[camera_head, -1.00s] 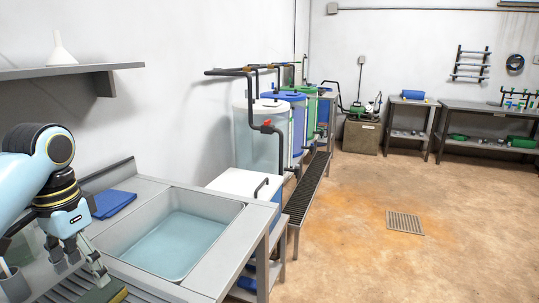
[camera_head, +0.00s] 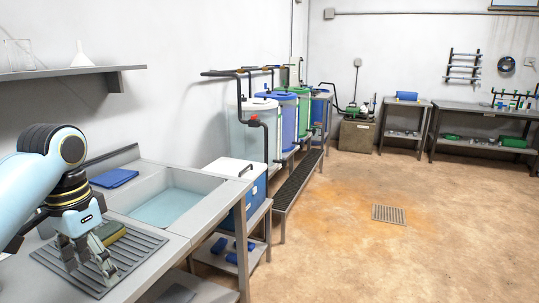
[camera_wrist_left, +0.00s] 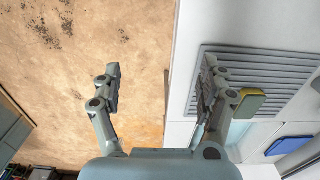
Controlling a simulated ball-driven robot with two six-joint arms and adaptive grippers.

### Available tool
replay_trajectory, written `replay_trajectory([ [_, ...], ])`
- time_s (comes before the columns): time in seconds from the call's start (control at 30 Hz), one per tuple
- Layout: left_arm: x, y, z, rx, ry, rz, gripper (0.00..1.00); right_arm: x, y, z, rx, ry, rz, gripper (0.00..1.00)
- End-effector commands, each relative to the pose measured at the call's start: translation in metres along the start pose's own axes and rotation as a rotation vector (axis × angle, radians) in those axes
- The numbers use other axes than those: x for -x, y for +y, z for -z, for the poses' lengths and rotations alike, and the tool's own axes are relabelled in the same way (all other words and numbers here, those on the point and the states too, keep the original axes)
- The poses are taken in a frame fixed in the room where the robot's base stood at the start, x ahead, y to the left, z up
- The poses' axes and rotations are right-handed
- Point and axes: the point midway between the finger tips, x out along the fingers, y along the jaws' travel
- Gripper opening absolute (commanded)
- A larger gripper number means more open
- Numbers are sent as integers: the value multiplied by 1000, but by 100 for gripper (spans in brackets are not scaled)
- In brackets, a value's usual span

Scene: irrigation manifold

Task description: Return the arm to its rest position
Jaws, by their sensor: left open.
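My left arm comes in from the left in the head view, bent downward. My left gripper (camera_head: 90,270) is over the ribbed drainboard (camera_head: 58,257), its fingers apart and empty. It also shows in the left wrist view (camera_wrist_left: 160,76), with clear space between its fingers. A green and yellow sponge (camera_head: 109,232) lies on the drainboard just beyond the fingers; the wrist view shows it beside one finger (camera_wrist_left: 249,103). My right gripper is not in view.
The sink basin (camera_head: 168,206) with water is beyond the drainboard, with a folded blue cloth (camera_head: 114,178) near the wall. A shelf (camera_head: 60,73) with a white funnel hangs above. Tanks and a low rack stand further back. The brown floor (camera_head: 320,235) to the right is open.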

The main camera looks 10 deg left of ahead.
Motion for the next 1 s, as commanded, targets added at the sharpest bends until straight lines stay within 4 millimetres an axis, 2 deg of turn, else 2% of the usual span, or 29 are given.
replay_trajectory([
  [0.07,-3,0,-2,0,-5,-1,76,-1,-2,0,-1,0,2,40],
  [0.23,-29,10,-16,-2,-41,-22,76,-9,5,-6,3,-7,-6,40],
  [0.37,-51,17,-28,0,-78,-43,76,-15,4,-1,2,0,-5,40],
  [0.57,-102,32,-57,16,-168,-87,76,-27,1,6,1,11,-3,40],
  [0.67,-136,39,-74,32,-212,-107,76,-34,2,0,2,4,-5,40],
  [0.77,-182,49,-96,57,-254,-126,76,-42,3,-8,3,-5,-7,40],
  [0.87,-239,61,-125,94,-295,-138,76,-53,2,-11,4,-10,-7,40],
  [1.0,-338,84,-186,157,-338,-131,76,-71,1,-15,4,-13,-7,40],
])
